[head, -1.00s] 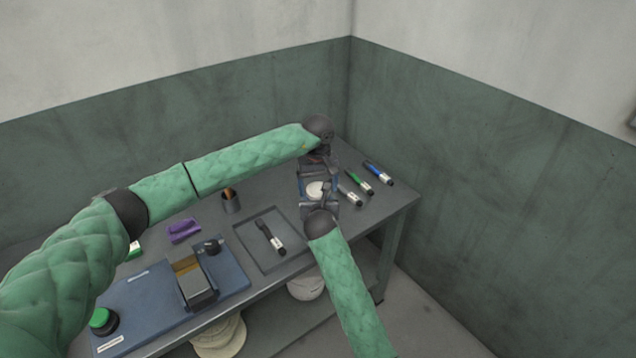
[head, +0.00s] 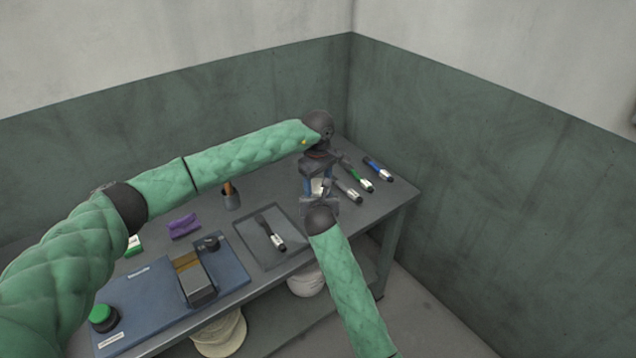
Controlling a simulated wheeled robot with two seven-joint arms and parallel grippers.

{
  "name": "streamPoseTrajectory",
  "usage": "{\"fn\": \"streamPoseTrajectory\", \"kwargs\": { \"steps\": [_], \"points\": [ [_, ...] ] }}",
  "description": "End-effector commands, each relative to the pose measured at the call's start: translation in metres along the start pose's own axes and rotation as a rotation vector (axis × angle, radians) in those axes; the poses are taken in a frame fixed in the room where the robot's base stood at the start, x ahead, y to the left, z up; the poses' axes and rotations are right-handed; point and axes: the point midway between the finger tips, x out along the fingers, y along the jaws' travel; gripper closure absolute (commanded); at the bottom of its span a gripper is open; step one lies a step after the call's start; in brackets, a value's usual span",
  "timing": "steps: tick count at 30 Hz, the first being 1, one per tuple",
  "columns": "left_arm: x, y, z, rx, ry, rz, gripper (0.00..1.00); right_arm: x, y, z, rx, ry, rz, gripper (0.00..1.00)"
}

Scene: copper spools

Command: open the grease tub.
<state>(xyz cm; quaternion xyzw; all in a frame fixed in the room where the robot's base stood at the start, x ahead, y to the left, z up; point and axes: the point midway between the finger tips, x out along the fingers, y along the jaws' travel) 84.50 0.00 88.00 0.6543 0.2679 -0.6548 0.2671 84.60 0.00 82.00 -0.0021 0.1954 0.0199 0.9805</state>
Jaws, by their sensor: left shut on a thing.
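The grease tub (head: 318,187) is near the right end of the bench, mostly hidden between my two grippers. Only a small white patch of it shows. My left gripper (head: 317,176) is over the tub from the far side and is shut on it; whether on the lid or the body I cannot tell. My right gripper (head: 322,197) is at the near side of the tub, close against it. Its fingers are largely hidden, so I cannot tell whether they grip.
Grey (head: 349,191), green (head: 358,181) and blue (head: 377,170) markers lie just right of the tub. A shallow tray (head: 243,237) holds a dark-handled tool (head: 272,235).

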Motion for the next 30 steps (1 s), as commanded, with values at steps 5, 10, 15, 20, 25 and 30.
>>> {"fn": "streamPoseTrajectory", "kwargs": {
  "steps": [5, 10, 15, 20, 25, 30],
  "points": [
    [-0.0004, 0.0001, 0.0000, -0.057, 0.000, 0.000, 0.63, 0.0001, -0.0001, -0.0002, 0.000, 0.001, 0.000, 1.00],
    [-0.0003, 0.0001, 0.0001, -0.057, 0.000, 0.001, 0.63, 0.0001, -0.0001, -0.0002, 0.000, 0.001, 0.000, 1.00],
    [-0.0002, 0.0001, 0.0001, -0.056, 0.000, 0.000, 0.17, 0.0001, -0.0001, -0.0002, 0.000, 0.001, 0.000, 1.00],
    [0.0000, -0.0002, 0.0004, -0.055, 0.000, -0.001, 0.14, 0.0004, -0.0008, -0.0002, 0.000, 0.001, -0.001, 1.00],
    [0.0003, -0.0005, 0.0008, -0.054, -0.001, -0.002, 0.14, 0.0007, -0.0017, -0.0002, 0.000, 0.001, -0.002, 1.00],
    [-0.0053, -0.0004, 0.0008, -0.054, 0.000, -0.001, 0.14, 0.0010, -0.0022, -0.0001, 0.000, 0.001, -0.003, 1.00]
  ]
}}
